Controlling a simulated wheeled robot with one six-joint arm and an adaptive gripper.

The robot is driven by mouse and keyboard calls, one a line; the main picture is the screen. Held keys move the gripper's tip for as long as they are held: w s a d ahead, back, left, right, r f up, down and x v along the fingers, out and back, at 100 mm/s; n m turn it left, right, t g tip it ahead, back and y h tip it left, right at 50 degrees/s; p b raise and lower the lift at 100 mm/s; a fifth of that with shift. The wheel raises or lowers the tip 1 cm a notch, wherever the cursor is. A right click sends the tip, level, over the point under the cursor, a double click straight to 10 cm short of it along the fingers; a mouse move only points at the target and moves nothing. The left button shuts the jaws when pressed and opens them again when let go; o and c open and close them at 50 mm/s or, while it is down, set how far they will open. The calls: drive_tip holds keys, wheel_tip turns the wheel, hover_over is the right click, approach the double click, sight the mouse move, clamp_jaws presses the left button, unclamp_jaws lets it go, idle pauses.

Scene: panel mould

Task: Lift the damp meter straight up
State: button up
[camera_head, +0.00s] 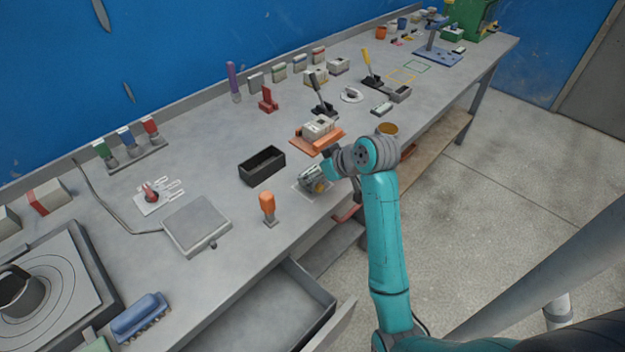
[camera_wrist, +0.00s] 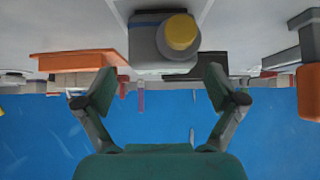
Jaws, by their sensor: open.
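The likely damp meter is a small grey device with a yellow round knob (camera_head: 313,178); I cannot confirm its name. It sits on a pale marked patch near the bench's front edge. In the wrist view, which is upside down, the grey body with its yellow knob (camera_wrist: 181,32) stands at top centre. My gripper (camera_wrist: 160,88) is open, its two fingers spread wide with nothing between them. The device lies ahead, centred on the gap, with no visible finger contact. In the head view my gripper (camera_head: 328,170) is beside the device, partly hidden by my wrist.
A black open bin (camera_head: 262,166) stands left of the device. An orange tray (camera_head: 305,144) with a pale box lies behind it. An orange-handled tool (camera_head: 268,207) stands front left. An open drawer (camera_head: 262,318) juts out below the bench. The bench between bin and grey plate (camera_head: 197,222) is mostly clear.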

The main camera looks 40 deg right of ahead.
sight(308, 173)
drive_tip(key=x, duration=0.4)
drive_tip(key=shift+a+f, duration=0.15)
drive_tip(key=shift+f, duration=0.1)
drive_tip(key=c, duration=1.6)
